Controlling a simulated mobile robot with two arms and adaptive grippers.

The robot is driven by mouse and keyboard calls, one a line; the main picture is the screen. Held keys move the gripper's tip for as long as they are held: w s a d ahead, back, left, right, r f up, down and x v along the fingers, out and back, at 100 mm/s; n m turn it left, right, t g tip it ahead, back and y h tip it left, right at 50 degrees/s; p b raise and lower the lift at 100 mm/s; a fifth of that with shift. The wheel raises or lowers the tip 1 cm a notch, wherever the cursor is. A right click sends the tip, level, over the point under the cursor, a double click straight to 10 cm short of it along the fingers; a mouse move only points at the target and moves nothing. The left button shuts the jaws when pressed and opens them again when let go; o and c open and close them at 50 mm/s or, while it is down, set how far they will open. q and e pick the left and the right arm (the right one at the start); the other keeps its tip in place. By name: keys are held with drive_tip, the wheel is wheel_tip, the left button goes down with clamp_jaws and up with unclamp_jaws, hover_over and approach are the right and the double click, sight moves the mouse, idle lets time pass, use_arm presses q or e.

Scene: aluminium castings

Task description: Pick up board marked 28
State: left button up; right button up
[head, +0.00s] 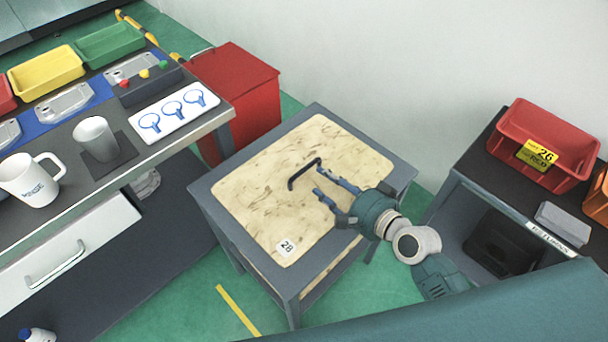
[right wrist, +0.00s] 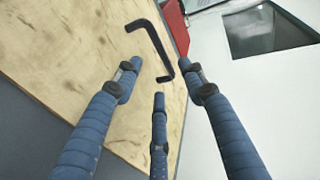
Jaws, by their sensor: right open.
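The board marked 28 (head: 265,190) is a pale, scuffed wooden panel lying flat on a grey stand (head: 208,200). Its white 28 label is at the front corner, and a black bar handle (head: 303,173) stands near its middle. My right gripper (head: 322,194) is open above the board, with its blue fingers pointing at the handle. In the right wrist view the handle (right wrist: 155,45) is ahead of the spread fingers (right wrist: 160,85), with nothing held between them. The board (right wrist: 75,45) fills the left of that view. My left gripper is in neither view.
A workbench at left holds a yellow bin (head: 46,73), a green bin (head: 110,44), castings, a white mug (head: 30,182) and a grey cup (head: 95,138). A red cabinet (head: 240,90) stands behind the stand. At right, a shelf holds a red bin (head: 545,125) marked 26.

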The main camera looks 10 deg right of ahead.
sight(307, 170)
drive_tip(key=shift+w+a+f, duration=0.1)
drive_tip(key=shift+w+a, duration=0.05)
drive_tip(key=shift+w, duration=0.2)
drive_tip(key=shift+w+a, duration=0.25)
drive_tip(key=x, duration=0.4)
drive_tip(key=shift+a+f, duration=0.15)
drive_tip(key=shift+a, duration=0.25)
drive_tip(key=shift+w+f, duration=0.1)
drive_tip(key=shift+w, duration=0.15)
drive_tip(key=shift+s, duration=0.1)
clamp_jaws()
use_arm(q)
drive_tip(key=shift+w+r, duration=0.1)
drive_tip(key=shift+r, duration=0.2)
use_arm(e)
drive_tip(key=shift+r, duration=0.2)
